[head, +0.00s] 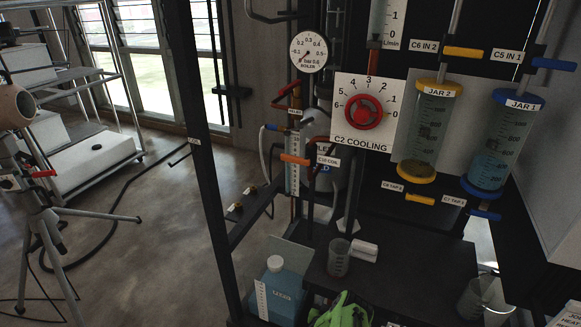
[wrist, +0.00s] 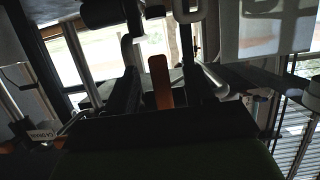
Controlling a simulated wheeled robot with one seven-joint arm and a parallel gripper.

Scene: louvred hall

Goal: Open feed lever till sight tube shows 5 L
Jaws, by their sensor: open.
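A narrow graduated sight tube (head: 292,176) stands upright behind the black post in the head view; its level is too small to read. An orange lever (head: 295,159) lies across it, level, beside a label that seems to read C10. A red lever (head: 289,90) sits higher up. I cannot tell which is the feed lever. In the wrist view my gripper (wrist: 161,90) is open, with two dark fingers pointing away. An upright orange bar (wrist: 160,82) shows between them; contact is not clear, nor which lever it is.
A panel with a red C2 COOLING knob (head: 363,113) and two jars, JAR 2 (head: 429,130) and JAR 1 (head: 502,143), stand at the right. A beaker (head: 339,258) is on the dark shelf. A blue container (head: 276,291) stands below.

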